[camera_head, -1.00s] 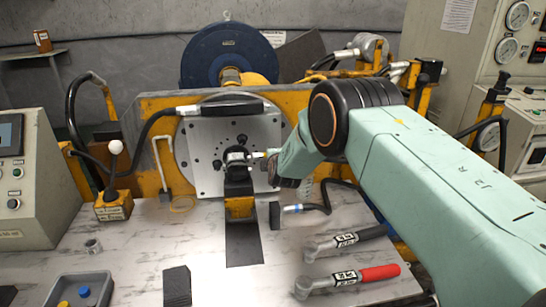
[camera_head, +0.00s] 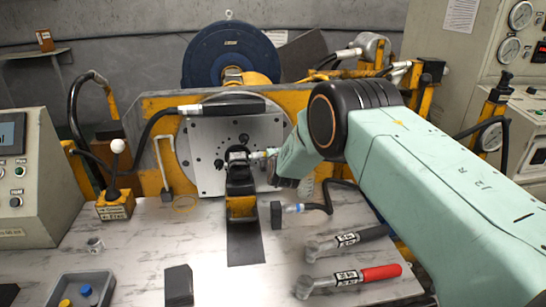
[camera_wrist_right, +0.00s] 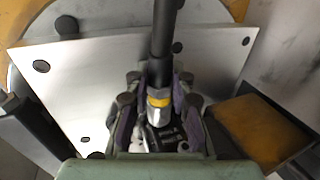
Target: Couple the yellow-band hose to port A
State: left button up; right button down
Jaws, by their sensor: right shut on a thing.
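The yellow-band hose shows in the right wrist view as a black hose with a yellow band (camera_wrist_right: 158,101) above a metal end fitting. My right gripper (camera_wrist_right: 158,118) is shut around this end, with a finger on each side. In the head view my right gripper (camera_head: 283,170) is at the right of the motor (camera_head: 238,170), largely hidden by my own wrist. A pale fitting (camera_head: 264,153) spans the gap between gripper and motor. Port A's marking is not readable, and I cannot tell whether the hose end touches a port. My left gripper is not in view.
A blue-band hose end (camera_head: 292,208) lies on the table beside a dark block (camera_head: 276,215). Two torque wrenches, one black-handled (camera_head: 345,241) and one red-handled (camera_head: 350,279), lie at right. A grey tray (camera_head: 108,284) is front left. The table's left middle is mostly clear.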

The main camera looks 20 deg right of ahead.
jog(key=shift+w+a+r, duration=0.1)
jog(key=shift+a, duration=0.25)
jog(key=c, duration=1.1)
grip_release()
jog(key=p+v, duration=0.7)
jog(key=shift+p, duration=0.4)
